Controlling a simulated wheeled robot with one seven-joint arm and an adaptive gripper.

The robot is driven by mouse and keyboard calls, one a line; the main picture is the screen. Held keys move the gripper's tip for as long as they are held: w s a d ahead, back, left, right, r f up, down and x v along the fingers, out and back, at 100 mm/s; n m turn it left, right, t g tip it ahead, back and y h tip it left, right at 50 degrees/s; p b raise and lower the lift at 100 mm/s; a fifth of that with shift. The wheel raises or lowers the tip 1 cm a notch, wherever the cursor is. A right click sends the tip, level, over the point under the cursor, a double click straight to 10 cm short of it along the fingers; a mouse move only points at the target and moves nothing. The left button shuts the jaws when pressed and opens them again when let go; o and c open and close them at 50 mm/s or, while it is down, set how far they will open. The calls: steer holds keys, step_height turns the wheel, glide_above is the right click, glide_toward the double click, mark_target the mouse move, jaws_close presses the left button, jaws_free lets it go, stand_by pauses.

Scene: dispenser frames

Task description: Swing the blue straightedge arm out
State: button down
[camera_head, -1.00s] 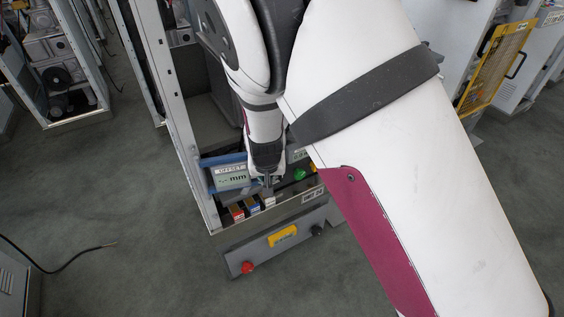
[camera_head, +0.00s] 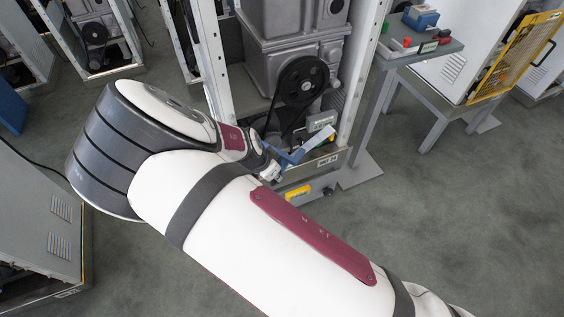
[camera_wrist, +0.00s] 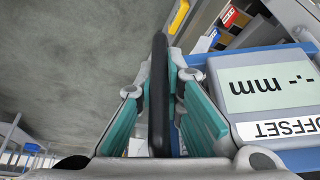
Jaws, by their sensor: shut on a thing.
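The blue straightedge arm (camera_head: 292,157) slants out from the front of the open dispenser frame (camera_head: 360,80) in the head view. In the wrist view, my gripper (camera_wrist: 160,95) has its teal pads on either side of a dark upright bar (camera_wrist: 159,70) and is shut on it. This looks like the straightedge arm's handle, but its join to the arm is hidden. Blue body (camera_wrist: 300,158) shows at the right, beside a display marked "mm" (camera_wrist: 268,80) and an "OFFSET" label (camera_wrist: 280,129). In the head view, my gripper is small and partly hidden by my arm.
A large black pulley (camera_head: 302,80) and grey machinery fill the frame behind. A side table (camera_head: 440,50) with a blue box stands to the right. Open floor (camera_head: 450,200) lies in front on the right.

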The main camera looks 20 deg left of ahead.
steer(key=s+a+m+g+h, duration=0.1)
steer(key=s+a+m, duration=0.4)
steer(key=s+a, duration=0.2)
steer(key=shift+s+a+h, duration=0.15)
steer(key=shift+s+h, duration=0.15)
steer(key=shift+s, duration=0.15)
steer(key=c, duration=1.7)
jaws_free()
steer(key=shift+s, duration=0.1)
steer(key=shift+o, duration=0.2)
steer(key=v, duration=1.2)
steer(key=shift+w, duration=0.35)
